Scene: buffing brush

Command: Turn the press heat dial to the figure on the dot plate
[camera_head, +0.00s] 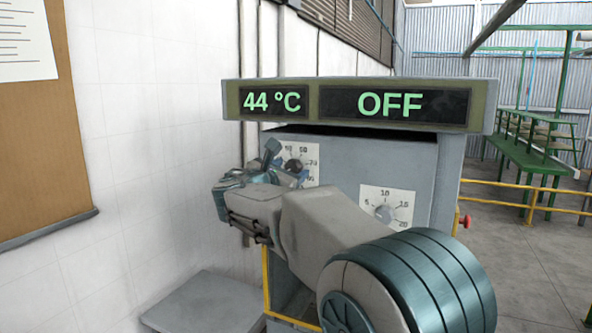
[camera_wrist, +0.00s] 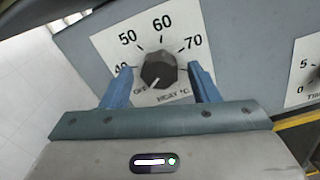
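The heat dial is a dark round knob (camera_wrist: 158,70) on a white scale plate (camera_wrist: 115,45) marked 50, 60 and 70, with more figures partly hidden. A pale mark on the knob points down and slightly left in the wrist view. My gripper (camera_wrist: 157,68) is open, with one blue finger on each side of the knob and gaps showing between. In the head view my gripper (camera_head: 284,163) partly covers the dial and its scale plate (camera_head: 311,152). The display (camera_head: 272,101) above reads 44 °C. I cannot make out a dot plate in either view.
A second display (camera_head: 393,104) reads OFF. A timer dial (camera_head: 384,213) sits lower right on the grey press (camera_head: 400,160), with a red button (camera_head: 466,221) at its side. A cork board (camera_head: 38,140) with a paper hangs on the left wall. Yellow rails stand at right.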

